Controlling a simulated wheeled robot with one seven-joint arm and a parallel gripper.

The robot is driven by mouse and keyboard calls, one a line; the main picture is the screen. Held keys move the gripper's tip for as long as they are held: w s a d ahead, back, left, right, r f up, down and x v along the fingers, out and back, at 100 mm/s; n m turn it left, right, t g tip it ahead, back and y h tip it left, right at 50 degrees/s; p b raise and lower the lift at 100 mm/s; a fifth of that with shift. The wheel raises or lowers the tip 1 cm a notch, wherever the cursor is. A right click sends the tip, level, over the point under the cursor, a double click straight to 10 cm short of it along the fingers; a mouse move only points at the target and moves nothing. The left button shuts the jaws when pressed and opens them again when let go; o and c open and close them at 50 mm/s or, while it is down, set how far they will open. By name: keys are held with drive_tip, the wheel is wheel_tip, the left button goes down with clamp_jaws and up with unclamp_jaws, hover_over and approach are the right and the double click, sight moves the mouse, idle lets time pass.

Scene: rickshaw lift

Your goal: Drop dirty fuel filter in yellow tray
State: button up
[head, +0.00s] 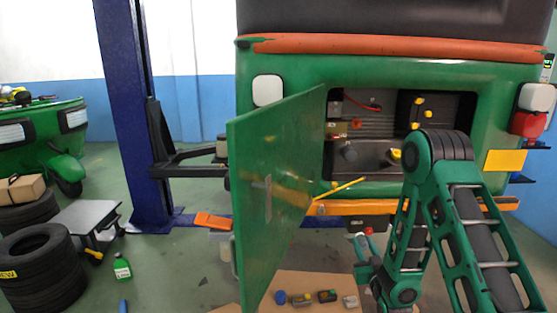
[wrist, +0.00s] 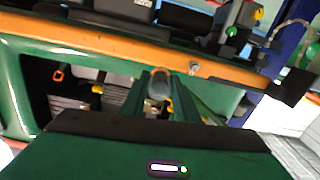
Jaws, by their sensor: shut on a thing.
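My gripper (wrist: 161,82) is shut on a small grey rounded thing (wrist: 159,87), which looks like the fuel filter. Its two dark green fingers sit on either side of it in the wrist view. In the head view my gripper is low, in front of the orange bumper and to the right of the open green door; its fingertips are too small there to make out, and I cannot tell the filter apart. I cannot pick out a yellow tray in either view.
The green rickshaw (head: 400,68) has its rear door (head: 268,190) swung open, jutting toward me. Several small parts, one a blue piece (head: 280,297), lie on cardboard (head: 290,283) below. Tyres (head: 40,270), a grey wheeled stand (head: 88,216) and the blue lift post (head: 128,100) stand left.

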drive_tip(key=shift+s+d+f, duration=0.15)
drive_tip(key=shift+s+f, duration=0.1)
drive_tip(key=shift+f, duration=0.35)
drive_tip(key=shift+s+d+f, duration=0.15)
drive_tip(key=shift+s+f, duration=0.1)
drive_tip(key=shift+f, duration=0.3)
drive_tip(key=shift+s+d+f, duration=0.15)
drive_tip(key=shift+s+f, duration=0.1)
drive_tip(key=shift+f, duration=0.35)
drive_tip(key=shift+r, duration=0.1)
